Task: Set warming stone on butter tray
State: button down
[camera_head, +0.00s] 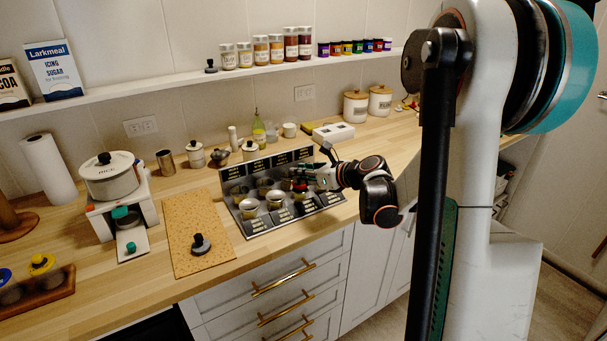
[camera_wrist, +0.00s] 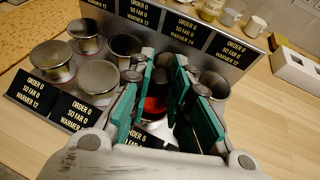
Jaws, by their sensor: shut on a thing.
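My gripper (camera_head: 318,177) is over the right part of a metal stand of cups (camera_head: 231,209). In the wrist view its green-padded fingers (camera_wrist: 164,92) are closed around a small dark piece with a red part (camera_wrist: 154,106). The red part also shows in the head view (camera_head: 300,187). The fingers hide most of this piece, so I cannot tell if it is the warming stone or if it touches a cup. A black knobbed piece (camera_head: 201,245) sits on a speckled tan board (camera_head: 185,213). No tray can be clearly told as the butter tray.
Metal cups (camera_head: 249,207) stand close around my gripper, with black label plates (camera_wrist: 97,82) before and behind them. A white box (camera_head: 333,133) stands behind to the right. A rice pot (camera_head: 108,181) on a white stand is left. Counter right of the stand is clear.

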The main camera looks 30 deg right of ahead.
jog(key=shift+f+b, duration=0.3)
jog(key=shift+f, duration=0.1)
jog(key=c, duration=1.4)
grip_release()
jog(key=v, duration=1.2)
jog(key=shift+a, duration=0.15)
